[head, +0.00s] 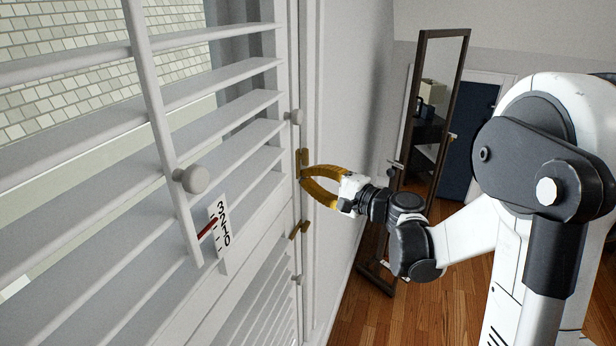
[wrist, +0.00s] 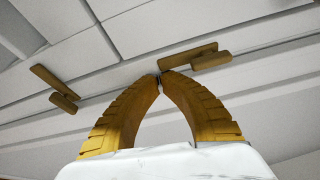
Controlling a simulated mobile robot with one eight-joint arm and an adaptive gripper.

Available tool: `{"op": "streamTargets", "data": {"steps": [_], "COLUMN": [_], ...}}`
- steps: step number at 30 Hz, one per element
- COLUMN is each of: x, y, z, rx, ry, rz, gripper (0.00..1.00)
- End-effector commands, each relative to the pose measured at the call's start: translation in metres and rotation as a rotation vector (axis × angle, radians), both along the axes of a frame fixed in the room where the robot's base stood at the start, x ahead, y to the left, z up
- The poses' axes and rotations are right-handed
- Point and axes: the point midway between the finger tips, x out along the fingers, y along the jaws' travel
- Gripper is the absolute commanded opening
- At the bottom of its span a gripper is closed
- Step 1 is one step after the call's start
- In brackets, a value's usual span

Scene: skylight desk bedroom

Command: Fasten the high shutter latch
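The high shutter latch (head: 303,158) is a small brass piece on the shutter's right edge, at the height of my gripper. It also shows in the wrist view (wrist: 187,56), as a longer bar beside a shorter piece, lying roughly along the frame strip. My gripper (head: 303,178) has yellow curved fingers; their tips meet in the wrist view (wrist: 160,76), just by the near end of this latch. Whether they touch it I cannot tell. A lower brass latch (head: 298,230) sits tilted below; it also shows at the left of the wrist view (wrist: 53,83).
The white louvred shutter (head: 230,125) fills the left, with a round knob (head: 192,179) and a marked scale plate (head: 219,235) with a red pointer. A tall dark-framed mirror (head: 437,110) stands behind my arm. Wooden floor (head: 450,290) shows below.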

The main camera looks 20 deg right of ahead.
Motion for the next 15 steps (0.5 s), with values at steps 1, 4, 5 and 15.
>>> {"op": "streamTargets", "data": {"steps": [1,4,5,15], "x": [-0.0007,-0.0017,-0.002,-0.0084], "y": [0.0006,0.0014,0.0016,0.0064], "z": [-0.0003,-0.0006,-0.0006,-0.0019], "rx": [0.004,0.018,0.022,0.089], "ry": [0.008,0.026,0.031,0.124], "rz": [0.0,0.0,0.0,0.001], "gripper": [0.0,0.0,0.0,0.0]}}
